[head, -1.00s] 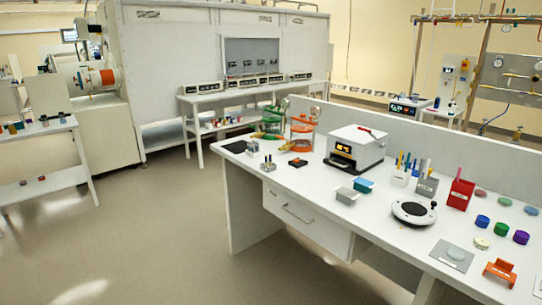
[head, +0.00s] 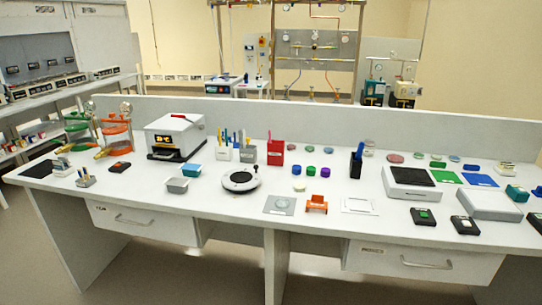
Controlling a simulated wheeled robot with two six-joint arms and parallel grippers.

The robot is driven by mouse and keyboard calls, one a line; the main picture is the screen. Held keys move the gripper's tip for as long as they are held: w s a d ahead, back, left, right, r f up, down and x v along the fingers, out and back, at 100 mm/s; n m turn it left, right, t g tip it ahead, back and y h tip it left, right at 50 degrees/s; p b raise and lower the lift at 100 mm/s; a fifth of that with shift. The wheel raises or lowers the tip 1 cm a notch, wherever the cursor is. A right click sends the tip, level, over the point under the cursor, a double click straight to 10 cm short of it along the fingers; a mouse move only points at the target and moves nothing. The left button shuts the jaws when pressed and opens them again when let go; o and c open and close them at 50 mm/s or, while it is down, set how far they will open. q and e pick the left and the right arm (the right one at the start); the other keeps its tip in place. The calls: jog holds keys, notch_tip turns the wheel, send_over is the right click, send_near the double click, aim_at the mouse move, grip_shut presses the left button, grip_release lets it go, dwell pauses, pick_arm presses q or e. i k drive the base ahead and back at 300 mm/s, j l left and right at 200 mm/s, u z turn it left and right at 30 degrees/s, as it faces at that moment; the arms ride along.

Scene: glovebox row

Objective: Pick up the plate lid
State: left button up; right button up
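Neither of my grippers is in view. A flat white rectangular piece with a thin raised outline (head: 360,206) lies near the front edge of the white bench, right of an orange holder (head: 316,204). It may be the plate lid, but I cannot tell for sure at this size. A grey square plate (head: 271,207) with a pale round disc on it lies left of the orange holder. Nothing is seen touching the white rectangular piece.
The long white bench (head: 225,208) has drawers beneath. A round white device (head: 241,180), a red box (head: 276,152), a black pen holder (head: 356,163) and a box-shaped device with a dark top (head: 411,182) stand around. Floor in front is clear.

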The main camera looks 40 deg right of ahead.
aim_at(282, 202)
jog(key=z, duration=1.35)
